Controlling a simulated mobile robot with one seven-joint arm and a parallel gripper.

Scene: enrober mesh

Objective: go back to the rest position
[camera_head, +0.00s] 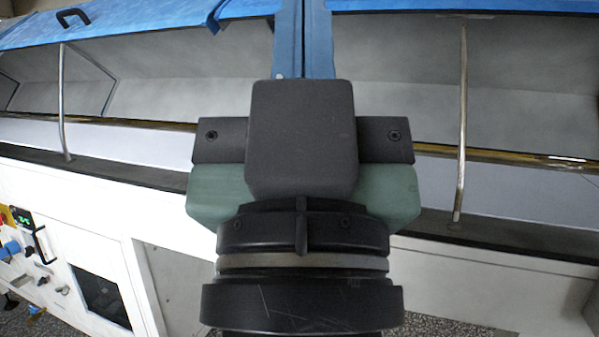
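My gripper (302,138) fills the middle of the head camera view, seen from behind. It has a dark grey block, black side pieces, a green body and a black round wrist below. Its fingertips are hidden behind the block, so I cannot tell whether it is open or shut. No held thing shows. It appears in front of the machine, and I cannot tell its distance from it.
A long white enrober machine (40,190) with raised blue covers (180,18) spans the view. Metal struts (463,130) stand left and right of my gripper. A control panel (22,255) is at lower left. Speckled floor (440,326) shows below.

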